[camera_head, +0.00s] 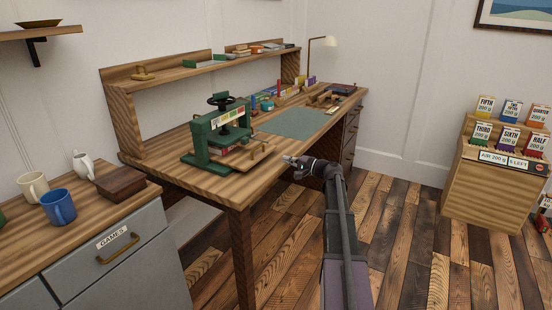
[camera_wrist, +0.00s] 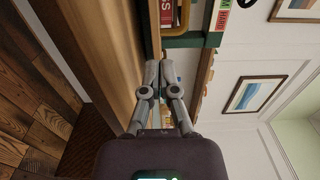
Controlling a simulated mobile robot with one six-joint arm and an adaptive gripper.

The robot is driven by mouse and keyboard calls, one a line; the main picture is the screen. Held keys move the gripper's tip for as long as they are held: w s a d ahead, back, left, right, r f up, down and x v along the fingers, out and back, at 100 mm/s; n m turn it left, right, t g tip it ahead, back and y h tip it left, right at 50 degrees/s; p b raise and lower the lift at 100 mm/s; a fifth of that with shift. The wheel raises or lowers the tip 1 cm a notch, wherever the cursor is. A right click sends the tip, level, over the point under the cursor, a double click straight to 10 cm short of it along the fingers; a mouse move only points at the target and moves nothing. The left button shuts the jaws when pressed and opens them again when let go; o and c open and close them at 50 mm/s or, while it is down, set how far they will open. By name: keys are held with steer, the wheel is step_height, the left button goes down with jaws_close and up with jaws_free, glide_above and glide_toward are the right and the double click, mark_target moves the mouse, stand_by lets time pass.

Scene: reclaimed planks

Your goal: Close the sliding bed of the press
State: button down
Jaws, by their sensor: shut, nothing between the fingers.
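The green press (camera_head: 208,147) stands on the wooden workbench, with a dark handwheel on top and a lettered plate across its frame. Its wooden sliding bed (camera_head: 250,158) sticks out of the frame toward the bench's front edge. My gripper (camera_head: 289,159) is just right of the bed's outer end, near the bench edge, with a small gap seen between them. In the wrist view, my gripper (camera_wrist: 160,66) is shut and empty, its fingers together. Part of the press's green frame (camera_wrist: 195,40) shows above the fingertips, turned sideways. The bed's inner part is hidden in the frame.
A green mat (camera_head: 295,122) lies on the workbench (camera_head: 190,178) right of the press. Jars, books and wooden tools stand behind it. A raised shelf (camera_head: 205,65) runs along the back. A drawer cabinet with mugs (camera_head: 58,206) is at left.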

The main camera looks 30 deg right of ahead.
steer(key=v, duration=0.6)
steer(key=shift+s, duration=0.3)
stand_by(0.4)
